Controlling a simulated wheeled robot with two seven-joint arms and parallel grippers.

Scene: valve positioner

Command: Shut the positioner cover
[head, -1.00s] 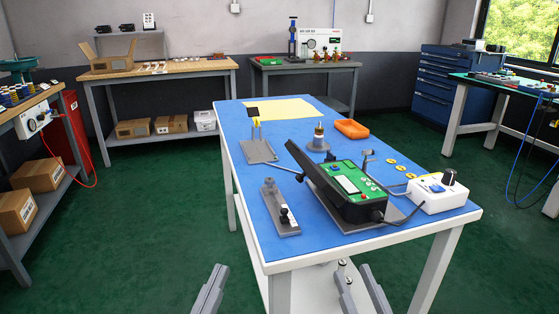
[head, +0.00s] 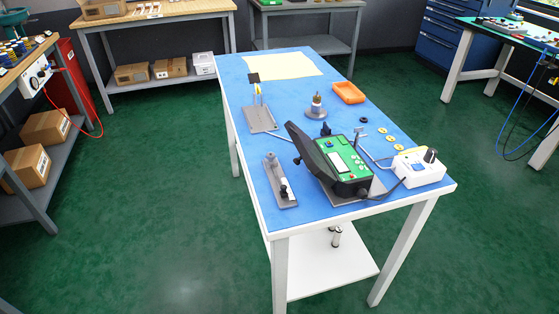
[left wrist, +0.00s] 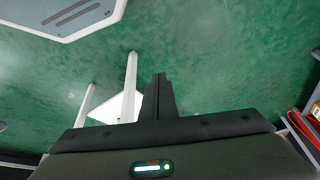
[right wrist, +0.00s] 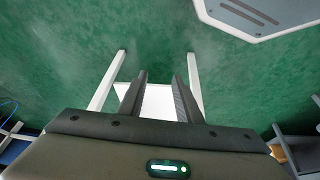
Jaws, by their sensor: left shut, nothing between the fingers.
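The positioner (head: 343,160) stands near the front right of the blue-topped table, its green face with a pale display showing. Its dark cover (head: 303,147) stands open, tilted up along the left side of the housing. My left gripper (left wrist: 161,78) is shut and empty in the left wrist view, above the green floor. My right gripper (right wrist: 159,78) is open and empty in the right wrist view, its fingers apart. Neither gripper shows in the head view, and the positioner does not show in either wrist view.
The table (head: 240,150) carries a white box with a black knob (head: 418,167), an orange tray (head: 348,92), a grey block with a lever (head: 279,185), a brass-topped fitting (head: 316,108) and yellow rings (head: 391,139). The floor (head: 150,230) left of the table is clear.

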